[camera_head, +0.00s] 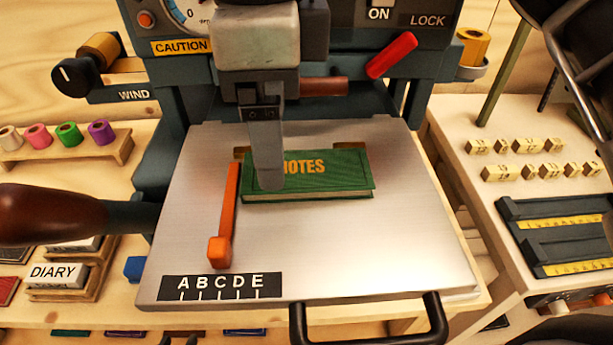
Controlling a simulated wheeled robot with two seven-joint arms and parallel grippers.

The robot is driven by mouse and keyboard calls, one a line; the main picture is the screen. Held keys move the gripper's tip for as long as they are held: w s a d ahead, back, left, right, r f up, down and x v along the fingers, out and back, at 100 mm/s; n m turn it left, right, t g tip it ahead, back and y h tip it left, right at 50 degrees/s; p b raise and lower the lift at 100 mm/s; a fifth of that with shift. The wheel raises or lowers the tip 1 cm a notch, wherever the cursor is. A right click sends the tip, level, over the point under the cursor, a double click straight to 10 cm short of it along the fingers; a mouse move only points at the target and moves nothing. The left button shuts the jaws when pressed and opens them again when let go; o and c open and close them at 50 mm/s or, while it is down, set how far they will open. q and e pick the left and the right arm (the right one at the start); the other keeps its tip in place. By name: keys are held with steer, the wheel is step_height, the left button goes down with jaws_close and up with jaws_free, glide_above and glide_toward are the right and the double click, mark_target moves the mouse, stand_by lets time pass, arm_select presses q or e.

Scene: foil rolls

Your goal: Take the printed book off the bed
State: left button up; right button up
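The green printed book (335,180) with "NOTES" in gold on its cover lies flat on the grey metal bed (370,245) of the stamping machine. My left gripper (268,182) comes down from above over the left part of the book. The other finger is hidden, so I cannot tell whether the gripper is closed on the book.
An orange bar (226,215) lies on the bed left of the book. A black handle (370,338) sticks out at the bed's front. A wooden-knobbed lever (50,214) is at left. Letter blocks (545,172) stand on the right table. The bed's right side is clear.

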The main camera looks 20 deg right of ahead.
mark_target(307, 174)
step_height(307, 174, down, 5)
steer(key=shift+d+r+b, duration=0.15)
steer(key=shift+b, duration=0.9)
steer(key=shift+r, duration=0.1)
steer(key=c, duration=1.1)
